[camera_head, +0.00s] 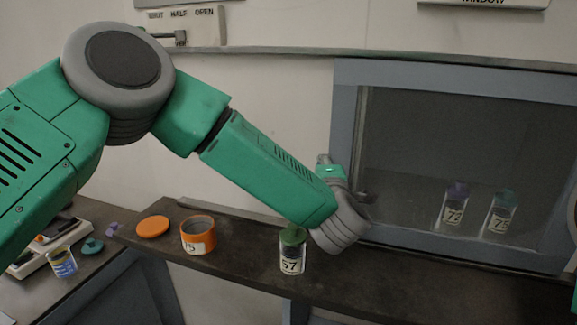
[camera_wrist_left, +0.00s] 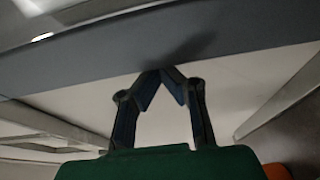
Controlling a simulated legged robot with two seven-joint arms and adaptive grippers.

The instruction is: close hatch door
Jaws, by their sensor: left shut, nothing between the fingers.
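The hatch (camera_head: 345,110) is a blue-grey frame set in the wall at the right, with a dark see-through pane (camera_head: 420,110) inside it. I cannot tell whether a door leaf stands slightly ajar. My left arm reaches across from the left, and its wrist is at the frame's lower left corner. My left gripper (camera_head: 366,198) is mostly hidden behind the wrist there. In the left wrist view its fingers (camera_wrist_left: 163,72) meet at the tips, empty, close against the blue-grey frame (camera_wrist_left: 230,50); contact is unclear. My right gripper is out of view.
On the dark shelf (camera_head: 240,262) below my arm stand a green-capped jar marked 57 (camera_head: 291,262), an orange tub (camera_head: 198,236) and an orange lid (camera_head: 153,227). Jars 73 (camera_head: 454,208) and 75 (camera_head: 499,217) show in the pane area. A scale (camera_head: 25,262) is at left.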

